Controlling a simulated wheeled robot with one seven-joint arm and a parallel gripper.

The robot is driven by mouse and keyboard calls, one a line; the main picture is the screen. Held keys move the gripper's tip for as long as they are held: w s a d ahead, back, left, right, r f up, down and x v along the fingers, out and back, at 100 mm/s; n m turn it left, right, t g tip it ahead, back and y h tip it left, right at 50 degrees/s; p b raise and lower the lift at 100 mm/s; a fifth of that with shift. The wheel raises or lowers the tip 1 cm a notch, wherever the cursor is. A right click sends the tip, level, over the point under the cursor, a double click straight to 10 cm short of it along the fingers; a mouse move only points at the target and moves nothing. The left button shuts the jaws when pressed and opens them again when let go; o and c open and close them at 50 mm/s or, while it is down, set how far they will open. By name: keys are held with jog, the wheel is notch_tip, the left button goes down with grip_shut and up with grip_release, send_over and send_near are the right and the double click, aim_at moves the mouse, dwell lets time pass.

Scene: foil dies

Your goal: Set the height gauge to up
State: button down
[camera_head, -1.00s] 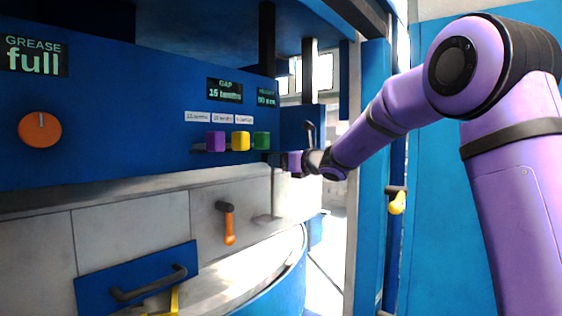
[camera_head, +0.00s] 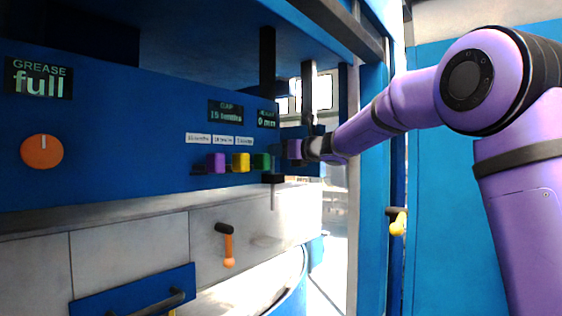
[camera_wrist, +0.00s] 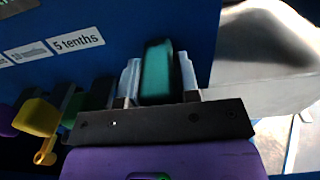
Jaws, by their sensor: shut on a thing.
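My gripper (camera_head: 283,150) is at the right end of the blue panel, just right of the green block. In the wrist view my gripper (camera_wrist: 160,85) has its two pale fingers shut on a teal handle (camera_wrist: 157,70), which I take for the height gauge's handle. In the head view the gripper hides it. A small height display (camera_head: 267,119) above reads about "0 mm"; its heading is too blurred to read surely. A dark piece with a grey upright rod (camera_head: 274,198) shows below the gripper.
Purple (camera_head: 217,163), yellow (camera_head: 240,162) and green (camera_head: 262,161) blocks stick out close to my gripper's left, under tenths labels. The gap display (camera_head: 226,112) reads "15 tenths". An orange knob (camera_head: 42,151) and an orange-handled lever (camera_head: 228,248) are farther left.

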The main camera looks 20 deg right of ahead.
jog(key=shift+r, duration=0.35)
jog(key=c, duration=0.8)
grip_release()
jog(key=shift+c, duration=0.2)
jog(key=shift+f, duration=0.15)
jog(key=v, duration=0.7)
jog(key=shift+s, duration=0.2)
jog(key=shift+d, duration=0.15)
